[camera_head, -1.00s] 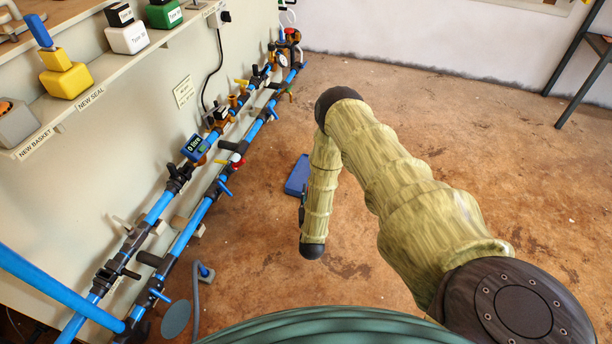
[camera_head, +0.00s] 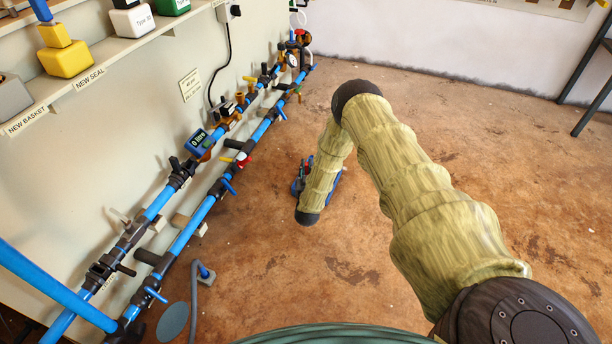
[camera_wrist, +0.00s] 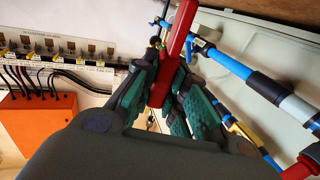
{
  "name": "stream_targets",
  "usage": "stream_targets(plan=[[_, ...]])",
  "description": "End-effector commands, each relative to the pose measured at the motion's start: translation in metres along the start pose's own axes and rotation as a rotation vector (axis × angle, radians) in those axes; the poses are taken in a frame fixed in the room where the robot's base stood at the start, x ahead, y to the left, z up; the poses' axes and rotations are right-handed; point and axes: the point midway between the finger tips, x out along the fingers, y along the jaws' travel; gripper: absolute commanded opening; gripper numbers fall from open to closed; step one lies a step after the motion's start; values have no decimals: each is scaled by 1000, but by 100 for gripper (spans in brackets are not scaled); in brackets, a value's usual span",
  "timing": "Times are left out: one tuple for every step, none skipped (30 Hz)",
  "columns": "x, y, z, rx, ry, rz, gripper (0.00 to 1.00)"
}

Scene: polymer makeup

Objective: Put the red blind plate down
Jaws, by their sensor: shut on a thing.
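The red blind plate (camera_wrist: 179,32) shows in the wrist view as a long, flat red piece standing tilted between my green finger pads. My gripper (camera_wrist: 167,82) is shut on it, and its lower part sits between the fingers. The plate's upper end sticks out beyond the fingers, in front of the blue pipework. In the head view my forearm hides most of the gripper, and I cannot make out the red plate there.
Two blue pipe runs (camera_head: 185,232) with valves and a meter (camera_head: 199,142) stretch along the wall at left. A shelf (camera_head: 100,75) with labelled parts is above them. A blue object (camera_head: 336,183) is partly hidden behind my forearm. The brown floor (camera_head: 250,270) is largely clear.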

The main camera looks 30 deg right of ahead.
Motion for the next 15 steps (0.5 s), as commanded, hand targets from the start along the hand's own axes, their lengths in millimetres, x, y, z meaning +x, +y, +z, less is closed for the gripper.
stream_targets(plan=[[6,-1,2,1,2,1,0],[9,-2,4,0,2,1,0],[7,-1,12,-1,-1,0,0],[6,-1,16,-1,-1,0,0],[6,-1,20,-1,-1,0,0],[6,-1,25,0,-1,1,0],[6,-1,29,0,-1,1,0],[7,-1,31,0,0,1,0],[7,-1,34,1,0,1,0],[7,-1,36,1,0,1,0],[7,-2,36,1,1,1,0],[7,-2,36,1,1,1,0],[7,-2,36,1,1,1,0],[7,-2,36,1,1,0,0],[7,-2,35,1,1,0,0]])
